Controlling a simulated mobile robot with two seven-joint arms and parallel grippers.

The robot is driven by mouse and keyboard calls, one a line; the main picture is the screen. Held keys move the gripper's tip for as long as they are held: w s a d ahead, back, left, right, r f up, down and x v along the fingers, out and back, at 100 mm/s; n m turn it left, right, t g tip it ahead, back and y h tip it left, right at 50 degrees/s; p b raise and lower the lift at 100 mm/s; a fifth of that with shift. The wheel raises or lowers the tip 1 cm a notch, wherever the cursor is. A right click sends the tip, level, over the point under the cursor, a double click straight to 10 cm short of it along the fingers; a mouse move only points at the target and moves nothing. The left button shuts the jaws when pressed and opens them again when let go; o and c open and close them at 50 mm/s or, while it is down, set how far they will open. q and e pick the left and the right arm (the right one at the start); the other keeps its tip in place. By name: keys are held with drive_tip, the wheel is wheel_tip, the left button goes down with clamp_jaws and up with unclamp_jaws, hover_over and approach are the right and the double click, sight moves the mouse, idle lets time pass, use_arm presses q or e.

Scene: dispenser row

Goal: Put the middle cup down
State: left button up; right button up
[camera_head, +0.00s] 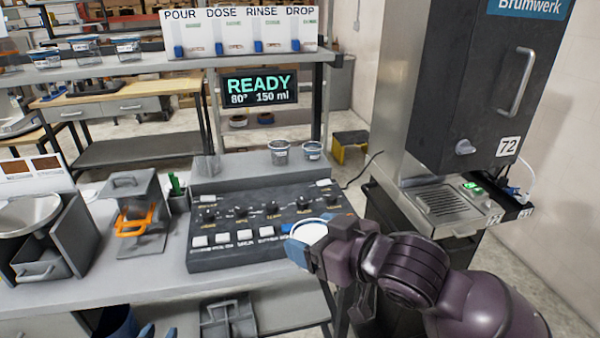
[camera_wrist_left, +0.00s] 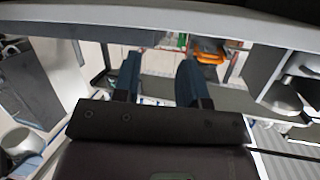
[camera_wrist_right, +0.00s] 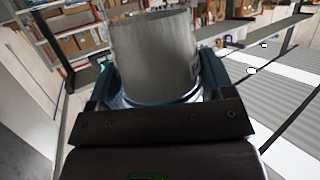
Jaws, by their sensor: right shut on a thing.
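A grey cup (camera_wrist_right: 155,50) fills the middle of the right wrist view, between the two blue fingers of my right gripper (camera_wrist_right: 155,88). In the head view my right gripper (camera_head: 303,243) is at the right front corner of the dark control panel, and the cup's pale round top (camera_head: 314,227) shows just behind the fingers. Its lower part is hidden there, so I cannot tell whether it touches anything. Two small cups (camera_head: 279,151) (camera_head: 312,150) stand on the ledge behind the panel. My left gripper (camera_wrist_left: 157,82) is open and empty, low at the bench front.
The control panel (camera_head: 240,257) has knobs and several white keys. A grey machine (camera_head: 447,90) with a drip tray (camera_head: 444,202) stands to the right. A stand with an orange handle (camera_head: 136,217) and a metal bowl (camera_head: 28,215) are on the bench's left.

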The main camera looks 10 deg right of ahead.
use_arm(q)
drive_tip(key=w+d+r+m+t+h, duration=0.1)
drive_tip(key=w+d+r+m+h, duration=0.15)
drive_tip(key=w+d+r, duration=0.45)
drive_tip(key=w+d+r+m+h, duration=0.25)
drive_tip(key=d+r, duration=0.25)
drive_tip(key=r, duration=0.4)
drive_tip(key=w+d+r+m+t+h, duration=0.1)
drive_tip(key=w+d+r+h, duration=0.4)
drive_tip(key=r, duration=0.4)
drive_tip(key=d+r+m+g+h, duration=0.2)
drive_tip(key=d+r+m+g, duration=0.5)
drive_tip(key=d+r, duration=1)
drive_tip(key=n+g+y, duration=0.5)
drive_tip(key=g+y, duration=0.6)
drive_tip(key=y, duration=0.2)
approach(304, 235)
drive_tip(key=shift+h, duration=0.3)
drive_tip(key=f, duration=0.3)
drive_tip(key=s+f, duration=0.1)
drive_tip(key=f, duration=0.5)
drive_tip(key=shift+s+d+f, duration=0.1)
drive_tip(key=shift+s+f, duration=0.1)
drive_tip(key=shift+c, duration=0.3)
